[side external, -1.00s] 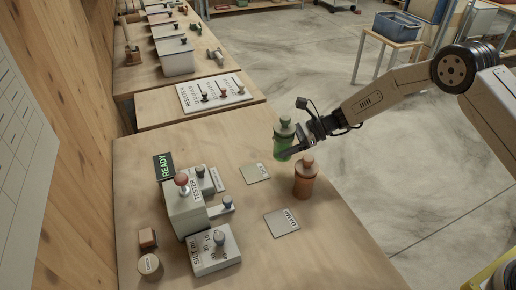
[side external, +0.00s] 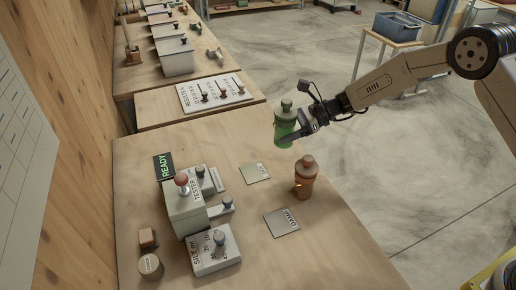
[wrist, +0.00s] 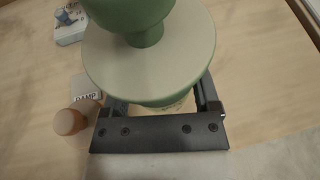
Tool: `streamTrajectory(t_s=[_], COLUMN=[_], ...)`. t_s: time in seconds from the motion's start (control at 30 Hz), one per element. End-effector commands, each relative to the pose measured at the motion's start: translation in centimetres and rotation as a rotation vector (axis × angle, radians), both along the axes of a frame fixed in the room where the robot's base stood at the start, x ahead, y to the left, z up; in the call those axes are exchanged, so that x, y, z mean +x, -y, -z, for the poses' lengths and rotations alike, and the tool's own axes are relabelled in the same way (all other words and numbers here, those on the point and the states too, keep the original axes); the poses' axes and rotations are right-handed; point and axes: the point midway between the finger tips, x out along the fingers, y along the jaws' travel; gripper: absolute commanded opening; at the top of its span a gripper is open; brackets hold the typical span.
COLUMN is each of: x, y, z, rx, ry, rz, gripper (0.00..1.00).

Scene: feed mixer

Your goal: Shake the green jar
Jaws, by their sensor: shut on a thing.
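The green jar (side external: 285,124) has a knobbed lid and is upright in my gripper (side external: 301,131). My gripper is shut on the jar's body and holds it above the table near its right edge. In the wrist view the jar's wide lid (wrist: 150,60) fills the upper middle, and the gripper's fingers (wrist: 165,105) lie on either side of the body below it. The jar's lower part is mostly hidden there.
An orange-brown jar (side external: 305,178) stands on the table just in front of the held jar. A plate marked DAMP (side external: 282,222) and another small plate (side external: 256,173) lie nearby. A tester box (side external: 187,208) with a READY sign (side external: 164,167) stands to the left.

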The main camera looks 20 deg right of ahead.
Motion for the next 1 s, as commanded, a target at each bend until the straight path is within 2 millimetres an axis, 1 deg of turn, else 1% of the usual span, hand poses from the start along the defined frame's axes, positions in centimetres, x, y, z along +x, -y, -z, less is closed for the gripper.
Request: streamTrajectory(t_s=[0.23,0.8,1.0], x=[0.0,0.1,0.0], y=[0.0,0.0,0.0], z=[-0.5,-4.4,-5.1], rx=[0.001,0.001,0.001], ry=[0.002,0.003,0.001], rz=[0.000,0.000,0.001], gripper=[0.27,0.27,0.27])
